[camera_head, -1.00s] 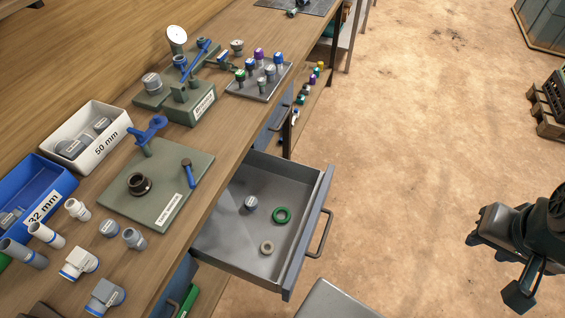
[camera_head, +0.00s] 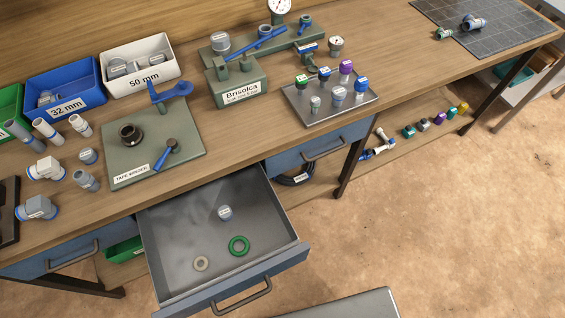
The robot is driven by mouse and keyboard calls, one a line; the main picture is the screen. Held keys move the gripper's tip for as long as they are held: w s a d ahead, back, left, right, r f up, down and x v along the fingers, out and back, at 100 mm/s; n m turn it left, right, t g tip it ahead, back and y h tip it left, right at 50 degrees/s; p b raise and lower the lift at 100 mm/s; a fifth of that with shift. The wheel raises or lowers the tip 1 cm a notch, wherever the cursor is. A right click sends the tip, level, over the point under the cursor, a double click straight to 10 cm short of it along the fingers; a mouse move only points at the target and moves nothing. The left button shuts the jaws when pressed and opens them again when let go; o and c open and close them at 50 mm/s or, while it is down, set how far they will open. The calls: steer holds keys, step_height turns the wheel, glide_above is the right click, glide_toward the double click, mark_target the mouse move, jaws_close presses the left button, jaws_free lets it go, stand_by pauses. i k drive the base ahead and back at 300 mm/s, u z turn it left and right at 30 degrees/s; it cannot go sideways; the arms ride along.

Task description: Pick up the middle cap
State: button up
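Several grey cap-like fittings are in view. One grey cap (camera_head: 225,212) with a pale label stands in the open drawer (camera_head: 178,273). A similar small grey cap (camera_head: 88,156) sits on the bench left of the tape winder board (camera_head: 190,143). A larger grey cap (camera_head: 220,41) sits at the back near the Brisolca block (camera_head: 238,88). I cannot tell from the picture which one is the middle cap. My gripper is not in view.
The drawer also holds a green ring (camera_head: 239,246) and a grey ring (camera_head: 201,263). A metal tray (camera_head: 330,112) holds several coloured-top valves. A white 50 mm bin (camera_head: 156,79) and a blue 32 mm bin (camera_head: 80,108) stand at the back left. Bare floor lies right of the drawer.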

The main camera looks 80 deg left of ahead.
mark_target(225, 213)
steer(key=i, duration=0.65)
steer(key=u, duration=4.55)
steer(key=i, duration=0.5)
